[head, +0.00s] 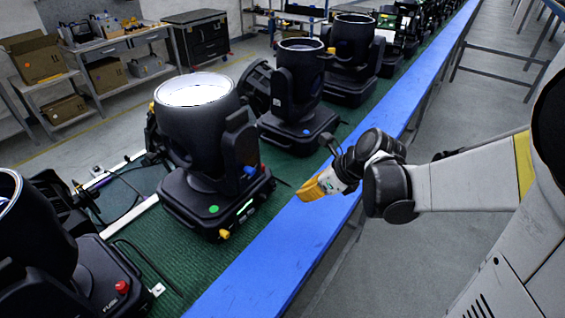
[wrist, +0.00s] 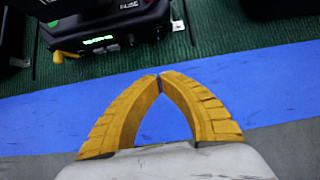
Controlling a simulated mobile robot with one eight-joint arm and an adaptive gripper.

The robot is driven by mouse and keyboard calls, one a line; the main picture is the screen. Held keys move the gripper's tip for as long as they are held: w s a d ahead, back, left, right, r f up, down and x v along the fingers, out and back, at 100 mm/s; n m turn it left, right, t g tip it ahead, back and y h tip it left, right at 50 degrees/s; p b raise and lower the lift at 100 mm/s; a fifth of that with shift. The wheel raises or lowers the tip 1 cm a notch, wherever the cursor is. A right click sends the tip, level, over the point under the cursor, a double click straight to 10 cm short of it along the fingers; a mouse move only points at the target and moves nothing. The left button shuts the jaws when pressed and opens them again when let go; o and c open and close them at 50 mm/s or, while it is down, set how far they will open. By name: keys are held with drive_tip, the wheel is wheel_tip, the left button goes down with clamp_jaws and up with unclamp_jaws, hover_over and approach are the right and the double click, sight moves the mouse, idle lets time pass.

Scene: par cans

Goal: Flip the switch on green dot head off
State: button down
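The green dot head is a black moving light with a large round lens (head: 195,90) and a square base. A green dot (head: 214,209) sits on the base, and it shows in the wrist view (wrist: 53,23) too. The base side facing the blue strip carries a lit green display (wrist: 98,40) and a yellow plug (head: 224,235). A small red part (wrist: 148,2) shows at the wrist view's top edge; I cannot tell if it is the switch. My gripper (head: 303,191) has yellow fingers, tips together and empty (wrist: 159,80), over the blue strip, apart from the base.
All stand on a green mat (head: 170,270) beside the blue strip (head: 275,265). Grey floor lies right of the strip.

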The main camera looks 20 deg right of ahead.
sight(270, 196)
drive_tip(key=b+x, duration=0.2)
drive_tip(key=x, duration=0.4)
drive_tip(key=shift+w+f, duration=0.1)
drive_tip(key=shift+f, duration=0.1)
drive_tip(key=w+a, duration=0.1)
drive_tip(key=w+a+b, duration=0.1)
drive_tip(key=shift+w+f, duration=0.35)
drive_tip(key=shift+f, duration=0.05)
drive_tip(key=shift+w+a, duration=0.3)
drive_tip(key=shift+w, duration=0.15)
drive_tip(key=shift+w+a+f+t+y+b, duration=0.25)
drive_tip(key=shift+w+f+t+y+b, duration=0.25)
drive_tip(key=shift+b, duration=0.7)
drive_tip(key=shift+s+r, duration=0.1)
drive_tip(key=shift+r, duration=0.15)
drive_tip(key=shift+r+p, duration=0.1)
drive_tip(key=shift+p, duration=0.2)
